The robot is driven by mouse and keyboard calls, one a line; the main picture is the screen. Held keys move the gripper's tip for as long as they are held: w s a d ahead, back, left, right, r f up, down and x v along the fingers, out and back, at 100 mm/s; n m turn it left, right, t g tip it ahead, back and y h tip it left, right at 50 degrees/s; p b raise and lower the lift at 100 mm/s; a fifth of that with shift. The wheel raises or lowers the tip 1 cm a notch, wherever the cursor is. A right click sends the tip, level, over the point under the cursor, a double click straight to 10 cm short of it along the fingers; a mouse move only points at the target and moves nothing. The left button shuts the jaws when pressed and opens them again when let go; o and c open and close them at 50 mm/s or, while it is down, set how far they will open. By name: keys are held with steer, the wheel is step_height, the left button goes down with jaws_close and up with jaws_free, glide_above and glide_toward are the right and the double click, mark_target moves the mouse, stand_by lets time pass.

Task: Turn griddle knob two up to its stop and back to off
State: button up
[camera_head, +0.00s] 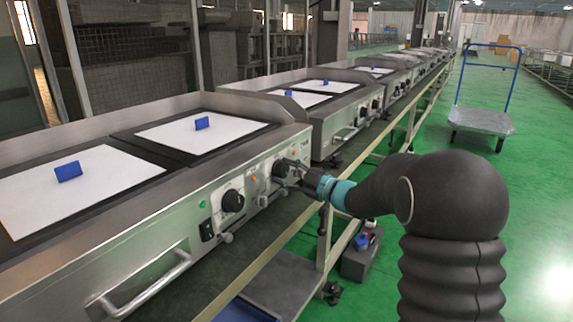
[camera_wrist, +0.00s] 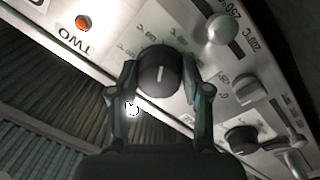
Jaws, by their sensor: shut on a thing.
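Griddle knob two (camera_wrist: 160,76) is a round black knob with a white pointer line, on the metal front panel. In the wrist view the pointer line stands nearly upright in the picture. My gripper (camera_wrist: 159,88) is shut on the knob, one finger on each side. "TWO" is printed beside a lit orange lamp (camera_wrist: 82,22). In the head view my gripper (camera_head: 294,174) is at the right end of the nearest griddle's panel, in front of the dark knob (camera_head: 279,167), which it partly hides.
Another black knob (camera_head: 232,201) sits left on the same panel, near a green lamp (camera_head: 203,205) and a drawer handle (camera_head: 145,290). The wrist view shows a silver round fitting (camera_wrist: 222,29). More griddles line the bench. A blue-handled trolley (camera_head: 481,119) stands on open green floor.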

steer(key=m+p, duration=0.2)
steer(key=m, duration=0.1)
steer(key=shift+r, duration=0.2)
steer(key=m+p, duration=0.1)
steer(key=m, duration=0.1)
steer(key=shift+s+f+m, duration=0.1)
steer(key=shift+f+m, duration=0.05)
steer(key=shift+m, duration=0.25)
steer(key=m, duration=0.3)
steer(key=shift+a+m+h+p, duration=0.1)
steer(key=shift+m+h+p, duration=0.2)
steer(key=shift+p, duration=0.1)
steer(key=shift+s+m+g, duration=0.1)
steer(key=shift+m+g, duration=0.2)
steer(key=shift+m, duration=1.5)
steer(key=o, duration=1.2)
steer(key=shift+c, duration=0.2)
